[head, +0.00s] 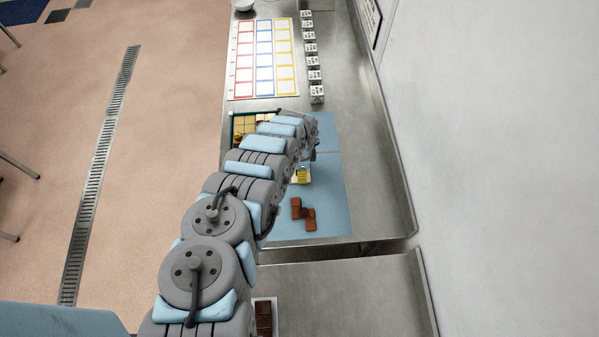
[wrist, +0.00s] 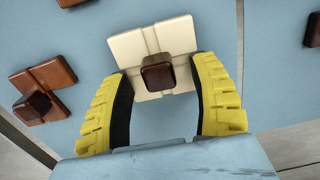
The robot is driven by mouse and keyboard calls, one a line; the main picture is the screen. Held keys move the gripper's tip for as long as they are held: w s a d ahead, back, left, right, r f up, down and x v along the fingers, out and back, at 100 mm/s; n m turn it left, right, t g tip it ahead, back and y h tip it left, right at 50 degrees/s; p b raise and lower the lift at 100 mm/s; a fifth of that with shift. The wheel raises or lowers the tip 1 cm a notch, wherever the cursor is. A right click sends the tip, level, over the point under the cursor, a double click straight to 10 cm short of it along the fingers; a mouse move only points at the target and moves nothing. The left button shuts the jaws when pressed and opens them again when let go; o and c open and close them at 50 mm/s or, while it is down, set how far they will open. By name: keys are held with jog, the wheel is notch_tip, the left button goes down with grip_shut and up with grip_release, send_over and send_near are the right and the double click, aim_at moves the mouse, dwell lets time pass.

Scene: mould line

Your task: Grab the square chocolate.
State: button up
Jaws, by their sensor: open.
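A cream square chocolate (wrist: 130,48) of four blocks lies on a blue mat, with a dark brown cube-shaped knob (wrist: 158,75) on its middle in the wrist view. My gripper (wrist: 163,70) is open, with its yellow fingers left and right of the chocolate's near part. The knob is between the fingertips, with gaps on both sides. I cannot tell how high the fingertips are above the mat. In the head view my arm hides most of the gripper.
A brown stepped chocolate (wrist: 50,76) with a similar knob lies left of my gripper in the wrist view; part of another brown piece (wrist: 313,30) shows at right. In the head view a compartmented tray (head: 234,130) is left of my arm. Small printed cubes (head: 316,94) line the right side.

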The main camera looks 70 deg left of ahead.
grip_shut()
dwell(0.3)
